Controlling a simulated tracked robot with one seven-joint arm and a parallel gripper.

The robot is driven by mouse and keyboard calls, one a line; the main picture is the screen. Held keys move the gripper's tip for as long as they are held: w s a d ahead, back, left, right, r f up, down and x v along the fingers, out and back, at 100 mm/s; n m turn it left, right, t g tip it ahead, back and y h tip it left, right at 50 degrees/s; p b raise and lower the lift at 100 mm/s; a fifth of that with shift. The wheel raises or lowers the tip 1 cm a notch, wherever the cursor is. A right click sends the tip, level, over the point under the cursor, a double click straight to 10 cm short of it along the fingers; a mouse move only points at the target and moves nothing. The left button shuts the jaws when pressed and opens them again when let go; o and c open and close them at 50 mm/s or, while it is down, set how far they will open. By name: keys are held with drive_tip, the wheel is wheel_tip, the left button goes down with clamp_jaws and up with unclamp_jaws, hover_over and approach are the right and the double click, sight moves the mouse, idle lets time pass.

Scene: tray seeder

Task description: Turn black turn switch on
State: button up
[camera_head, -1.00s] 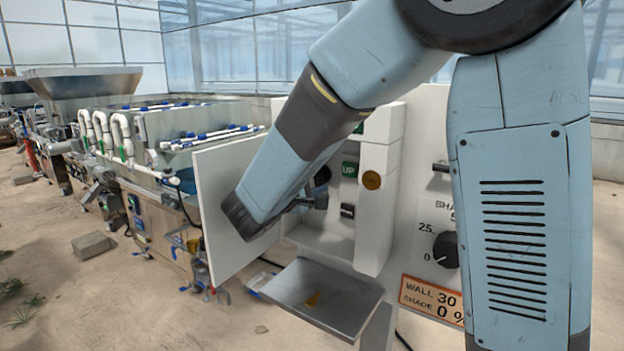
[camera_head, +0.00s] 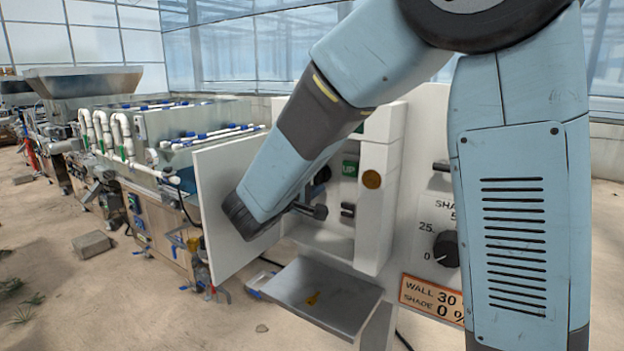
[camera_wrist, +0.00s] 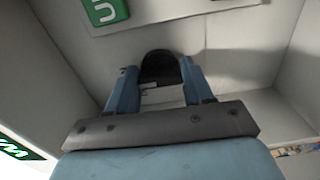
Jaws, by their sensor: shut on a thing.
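The black turn switch (camera_wrist: 160,66) is a rounded black knob on the pale inner wall of the box in the wrist view. My gripper (camera_wrist: 158,80) is shut on it, with one blue finger on each side. The fingers hide the sides of the knob, and I cannot read its angle.
The open white door (camera_head: 215,240) stands left of my forearm. A grey shelf (camera_head: 325,290) juts out below. A dial (camera_head: 446,249) is on the panel at right.

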drive_tip(key=o, duration=1)
drive_tip(key=shift+d+f, duration=0.15)
drive_tip(key=shift+o, duration=0.2)
drive_tip(key=v, duration=1.3)
drive_tip(key=shift+s+a, duration=0.25)
drive_tip(key=shift+a, duration=0.05)
